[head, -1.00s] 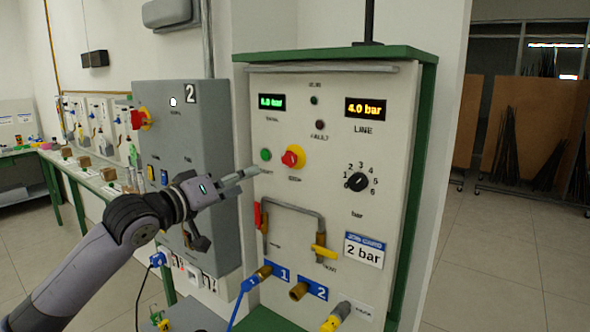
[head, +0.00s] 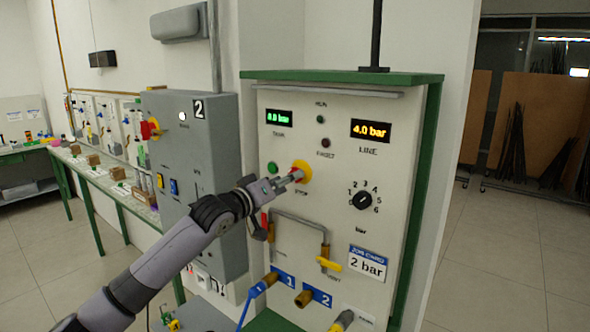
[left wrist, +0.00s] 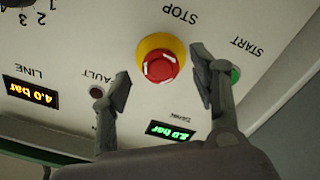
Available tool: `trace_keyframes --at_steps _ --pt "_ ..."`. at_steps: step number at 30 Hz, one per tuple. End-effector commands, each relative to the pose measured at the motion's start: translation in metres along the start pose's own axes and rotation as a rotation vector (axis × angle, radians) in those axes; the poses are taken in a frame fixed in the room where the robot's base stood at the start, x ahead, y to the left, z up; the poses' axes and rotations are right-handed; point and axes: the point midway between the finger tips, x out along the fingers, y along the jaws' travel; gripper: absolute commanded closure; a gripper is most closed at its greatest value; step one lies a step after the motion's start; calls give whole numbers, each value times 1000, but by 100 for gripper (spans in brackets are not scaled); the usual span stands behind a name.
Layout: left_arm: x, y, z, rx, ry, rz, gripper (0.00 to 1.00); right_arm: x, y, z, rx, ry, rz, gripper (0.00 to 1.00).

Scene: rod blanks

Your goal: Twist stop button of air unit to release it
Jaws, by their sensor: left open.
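The stop button is a red mushroom knob with white marks on a yellow round base. In the left wrist view the stop button (left wrist: 160,66) sits between the two fingers of my open left gripper (left wrist: 160,85), with a gap on both sides. In the head view the left gripper (head: 290,178) is in front of the button, whose yellow base (head: 303,168) shows and whose red knob is mostly hidden by the fingers. The air unit (head: 340,110) is a white panel in a green frame. My right gripper is not in view.
The green start button (head: 272,167) is left of the stop button. Below are a grey pipe loop with a yellow valve handle (head: 328,263), a pressure dial (head: 362,201) and a job card (head: 367,262) reading 2 bar. A grey cabinet (head: 195,180) stands to the left.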

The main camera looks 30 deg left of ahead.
Motion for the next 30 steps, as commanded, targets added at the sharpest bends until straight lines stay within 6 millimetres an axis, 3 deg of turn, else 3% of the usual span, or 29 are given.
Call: trace_keyframes --at_steps 3,9,19,30 --pt "18 3 -3 -3 1 1 44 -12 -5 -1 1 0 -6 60" --pt "35 2 -1 0 0 1 44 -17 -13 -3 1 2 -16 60" --pt "38 0 1 2 -1 1 44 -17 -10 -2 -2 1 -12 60" --pt "37 0 0 2 -1 1 68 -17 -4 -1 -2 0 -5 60"
